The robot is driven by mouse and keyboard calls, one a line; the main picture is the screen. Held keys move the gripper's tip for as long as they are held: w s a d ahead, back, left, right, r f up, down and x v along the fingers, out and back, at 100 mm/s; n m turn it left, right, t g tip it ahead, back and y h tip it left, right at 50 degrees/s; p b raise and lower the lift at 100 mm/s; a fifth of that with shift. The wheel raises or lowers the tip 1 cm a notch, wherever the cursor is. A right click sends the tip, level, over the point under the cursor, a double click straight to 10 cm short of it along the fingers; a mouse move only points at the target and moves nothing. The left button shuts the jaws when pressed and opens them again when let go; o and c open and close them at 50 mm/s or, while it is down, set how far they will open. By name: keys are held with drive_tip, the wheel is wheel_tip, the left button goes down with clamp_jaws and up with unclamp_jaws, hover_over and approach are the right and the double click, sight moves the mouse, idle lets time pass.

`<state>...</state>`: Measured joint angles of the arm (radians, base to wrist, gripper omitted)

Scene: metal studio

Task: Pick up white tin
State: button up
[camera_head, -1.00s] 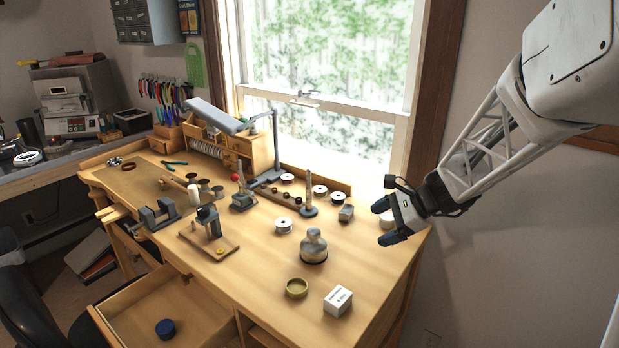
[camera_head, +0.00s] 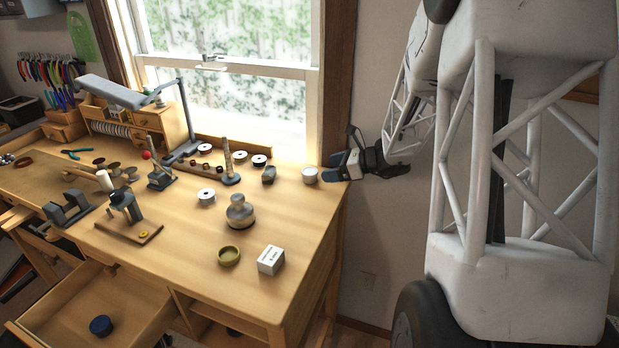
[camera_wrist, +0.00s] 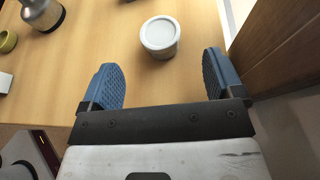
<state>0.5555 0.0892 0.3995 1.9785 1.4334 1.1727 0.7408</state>
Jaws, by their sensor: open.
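The white tin (camera_head: 310,175) is a small round lidded tin standing upright near the right back corner of the wooden workbench (camera_head: 290,218). My gripper (camera_head: 335,167) is just right of it, at the bench's right edge. In the wrist view the tin (camera_wrist: 160,38) stands ahead of the two blue fingers, roughly centred between them. My gripper (camera_wrist: 163,70) is open, with nothing between its fingers. The tin appears apart from both fingers.
A metal lidded jar (camera_head: 240,213), a brass ring-like dish (camera_head: 229,256) and a white box (camera_head: 271,260) stand nearer the front. The window frame (camera_wrist: 283,55) rises close on the right in the wrist view.

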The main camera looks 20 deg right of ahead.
sight(312, 171)
drive_tip(key=shift+w+a, duration=0.1)
drive_tip(key=shift+x, duration=1.2)
drive_tip(key=shift+x, duration=2.6)
drive_tip(key=shift+f, duration=0.1)
drive_tip(key=shift+c, duration=0.5)
drive_tip(key=c, duration=0.9)
drive_tip(key=shift+c, duration=0.2)
